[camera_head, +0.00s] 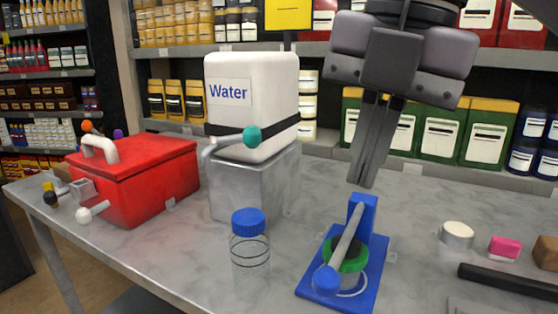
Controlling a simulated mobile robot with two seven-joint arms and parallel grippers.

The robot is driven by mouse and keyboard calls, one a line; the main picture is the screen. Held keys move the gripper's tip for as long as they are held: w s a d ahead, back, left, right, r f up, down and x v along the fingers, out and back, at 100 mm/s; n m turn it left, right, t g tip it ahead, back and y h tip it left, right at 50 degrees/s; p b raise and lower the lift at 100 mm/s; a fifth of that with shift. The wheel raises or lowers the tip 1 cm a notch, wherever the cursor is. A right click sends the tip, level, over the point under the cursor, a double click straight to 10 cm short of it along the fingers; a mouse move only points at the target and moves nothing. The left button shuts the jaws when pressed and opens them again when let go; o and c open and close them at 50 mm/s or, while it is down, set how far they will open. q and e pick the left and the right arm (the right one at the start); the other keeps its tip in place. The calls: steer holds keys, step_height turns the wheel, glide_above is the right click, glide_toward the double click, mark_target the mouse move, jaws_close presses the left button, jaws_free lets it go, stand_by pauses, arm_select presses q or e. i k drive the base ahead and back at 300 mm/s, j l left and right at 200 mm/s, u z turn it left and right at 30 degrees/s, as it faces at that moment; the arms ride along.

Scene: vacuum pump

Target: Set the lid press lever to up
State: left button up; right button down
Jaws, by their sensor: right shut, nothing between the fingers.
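The lid press (373,262) is a blue base plate with a blue upright post, standing on the grey table. Its grey lever (345,238) slopes down from the post toward the near side and ends in a blue knob (326,280) low over the plate. A green round piece (353,258) sits under the lever, partly hidden by it. My right gripper (362,185) comes in from above with its fingers shut and empty, pointing down at the top of the post. I cannot tell if the fingertips touch it. My left gripper is not in view.
A clear jar with a blue lid (248,222) stands left of the press. A white water tank (252,95) on a grey block and a red box (150,185) stand further left. A white round piece (457,235), a pink block (504,248) and a black bar (508,283) lie right.

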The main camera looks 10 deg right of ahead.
mark_target(326, 281)
steer(key=k, duration=1)
